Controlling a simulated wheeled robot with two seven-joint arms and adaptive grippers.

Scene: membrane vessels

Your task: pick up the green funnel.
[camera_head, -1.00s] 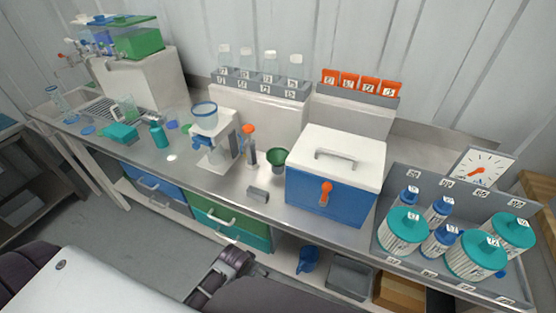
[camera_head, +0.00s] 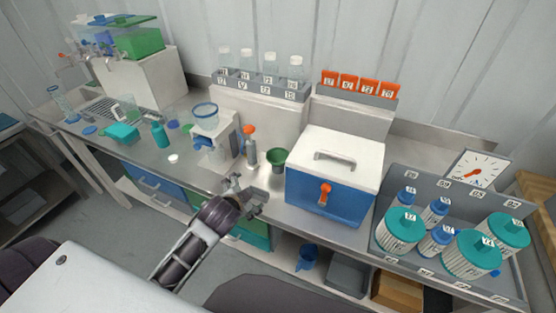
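The green funnel (camera_head: 277,157) stands on the steel bench, just left of the blue and white cooler box. Its wide dark-green mouth faces up, and its lower part looks grey-green.
The cooler box (camera_head: 329,188) stands close on the funnel's right. An orange-topped stand (camera_head: 250,146) and a white device with a blue-rimmed bowl (camera_head: 205,118) are on its left. A rack of bottles (camera_head: 262,88) stands behind. A small grey block is partly hidden by my gripper.

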